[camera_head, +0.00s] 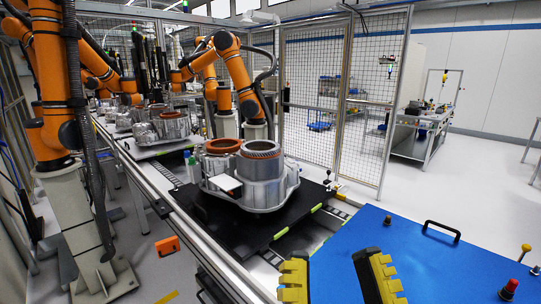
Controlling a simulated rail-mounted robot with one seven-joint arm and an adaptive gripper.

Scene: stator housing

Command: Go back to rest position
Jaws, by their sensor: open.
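My gripper (335,277) shows at the bottom of the head view as two black fingers with yellow ribbed pads. The fingers are wide apart and nothing is between them. They appear in front of the near left part of a blue table top (440,275). The stator housing (262,178), a silver casting with two round openings, sits on a black carrier plate (215,222) on the conveyor, further away and up-left of the fingers. A copper-coloured ring (222,146) shows in its left opening. My gripper is apart from the housing.
The blue table has a black handle (441,231), a red button (509,288) and a yellow knob (525,248). Orange robot arms (237,72) stand along the conveyor, with more housings (172,124) behind. A mesh fence (312,105) runs behind. Floor at right is mostly clear.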

